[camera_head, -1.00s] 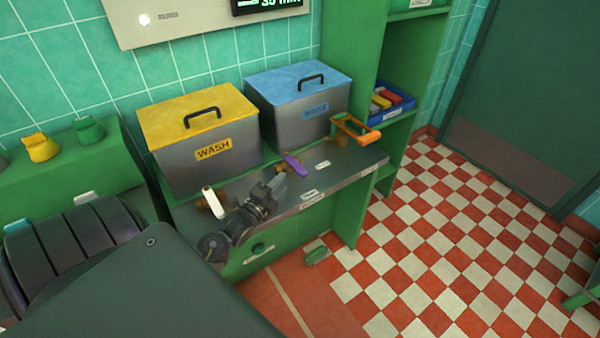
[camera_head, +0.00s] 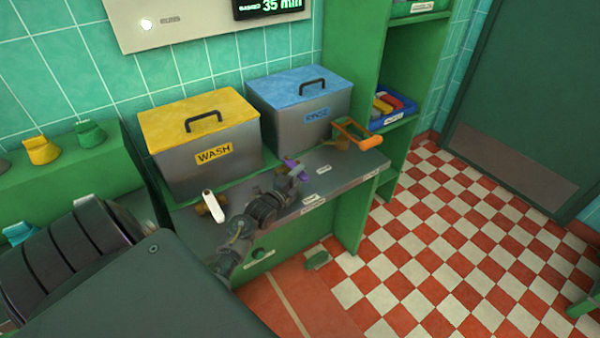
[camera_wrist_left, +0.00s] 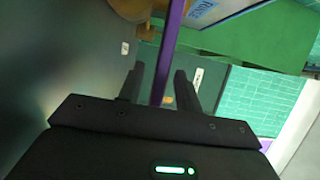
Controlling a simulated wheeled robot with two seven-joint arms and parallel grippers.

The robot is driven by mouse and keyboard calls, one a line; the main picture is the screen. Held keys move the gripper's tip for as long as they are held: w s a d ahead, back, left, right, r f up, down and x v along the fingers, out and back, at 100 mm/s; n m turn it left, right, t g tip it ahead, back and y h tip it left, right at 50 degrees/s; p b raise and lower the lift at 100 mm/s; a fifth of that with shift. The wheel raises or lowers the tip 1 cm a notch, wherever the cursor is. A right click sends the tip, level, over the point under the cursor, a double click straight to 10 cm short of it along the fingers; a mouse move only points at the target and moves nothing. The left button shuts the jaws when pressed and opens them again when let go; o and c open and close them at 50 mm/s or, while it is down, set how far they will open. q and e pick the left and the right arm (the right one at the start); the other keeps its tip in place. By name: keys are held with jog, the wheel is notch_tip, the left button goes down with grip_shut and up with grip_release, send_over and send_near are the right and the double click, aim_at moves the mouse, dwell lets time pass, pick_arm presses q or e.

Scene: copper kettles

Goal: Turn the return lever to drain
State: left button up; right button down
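A purple lever (camera_head: 302,176) stands on a brass valve on the grey bench, in front of the gap between the yellow-lidded wash tank (camera_head: 207,150) and the blue-lidded tank (camera_head: 305,110). My left gripper (camera_head: 290,181) is at this lever and hides part of it in the head view. In the left wrist view the purple lever (camera_wrist_left: 167,55) runs between the two open fingers (camera_wrist_left: 158,88), with no clear grip on it. Small white labels (camera_head: 324,169) lie on the bench, too small to read. My right gripper is not in view.
A white lever (camera_head: 213,205) on brass stands to the left, close to my left arm. An orange handle (camera_head: 368,141) stands to the right. A blue bin (camera_head: 392,108) sits on the green shelf. The checkered floor (camera_head: 440,250) at right is clear.

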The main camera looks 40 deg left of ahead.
pick_arm(q)
jog(key=shift+w, duration=0.65)
grip_shut()
